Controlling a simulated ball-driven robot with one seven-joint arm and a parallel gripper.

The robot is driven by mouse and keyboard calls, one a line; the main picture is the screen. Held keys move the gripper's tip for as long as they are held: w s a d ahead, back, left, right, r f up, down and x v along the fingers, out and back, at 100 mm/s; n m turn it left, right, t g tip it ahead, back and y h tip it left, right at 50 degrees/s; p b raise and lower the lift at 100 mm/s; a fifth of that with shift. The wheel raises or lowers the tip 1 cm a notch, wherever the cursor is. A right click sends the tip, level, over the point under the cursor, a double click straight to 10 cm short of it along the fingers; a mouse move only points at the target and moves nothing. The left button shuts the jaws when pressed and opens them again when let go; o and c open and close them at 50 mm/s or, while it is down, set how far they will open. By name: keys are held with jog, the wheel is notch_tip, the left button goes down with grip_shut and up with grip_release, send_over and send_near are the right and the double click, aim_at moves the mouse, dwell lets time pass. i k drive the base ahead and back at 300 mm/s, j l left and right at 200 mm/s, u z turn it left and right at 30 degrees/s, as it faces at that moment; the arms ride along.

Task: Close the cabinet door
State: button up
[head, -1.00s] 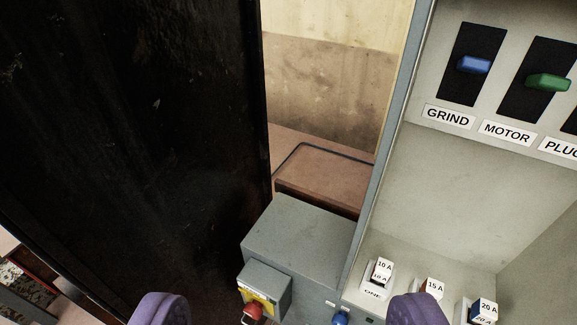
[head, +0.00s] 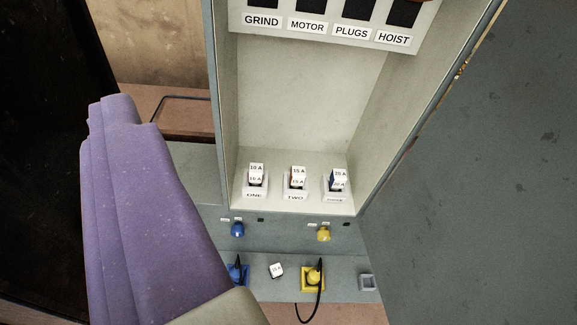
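The grey cabinet (head: 222,110) stands open in the middle of the head view, its pale inside showing. A large grey panel (head: 480,190), which looks like its door, stands swung out along the cabinet's right edge. My gripper (head: 122,112) shows as a large purple finger shape at the left, in front of the cabinet's left side and apart from the grey panel. Its fingers overlap or one is hidden, so the gap between them cannot be seen. Nothing is visibly held.
Labelled switches (head: 330,15) are at the cabinet's top and several fuses (head: 297,180) on its floor. Below are a blue plug (head: 237,272), a yellow plug (head: 313,278) with a black cable, and a loose fuse (head: 276,270). A dark panel (head: 45,130) stands far left.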

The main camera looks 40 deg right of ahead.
aim_at(477, 222)
jog(key=k+l, duration=0.15)
jog(key=l, duration=0.2)
jog(key=k+l, duration=0.2)
jog(key=l, duration=0.15)
jog(key=k+l, duration=0.15)
jog(key=l, duration=0.2)
jog(key=k+l, duration=0.2)
jog(key=l, duration=0.15)
jog(key=k+l, duration=0.15)
jog(key=l, duration=0.2)
jog(key=k+z, duration=0.05)
